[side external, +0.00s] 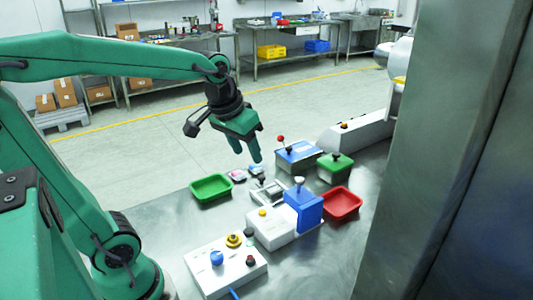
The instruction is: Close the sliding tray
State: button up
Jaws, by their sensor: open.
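A small pale grey tray-like piece (272,194) with a dark knob sits on the steel table, behind the white block; it may be the sliding tray, but I cannot tell for sure. It stands out to the left of the blue upright box (304,211), which has a pale knob on top. My gripper (246,154) is green, points downward and is open and empty. It hangs in the air above the table's back part, up and left of the tray-like piece, apart from everything.
A green bin (211,189) and a red bin (342,204) flank the white block (271,230). Behind are a blue-topped box (298,155) with a red-knobbed lever and a green-topped box (335,166). A button panel (226,268) stands in front. A grey pillar (440,150) bounds the right.

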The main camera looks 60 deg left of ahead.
jog(key=w+a+f+n+g, duration=0.2)
jog(key=w+a+f+n, duration=0.15)
jog(key=w+a, duration=0.55)
jog(key=n+g, duration=0.2)
jog(key=n, duration=0.1)
send_over(262, 176)
notch_tip(262, 176, down, 12)
jog(key=shift+s+r, duration=0.1)
jog(key=shift+r, duration=0.1)
jog(key=shift+f, duration=3.9)
jog(key=shift+c, duration=0.2)
jog(key=shift+d, duration=0.1)
grip_shut()
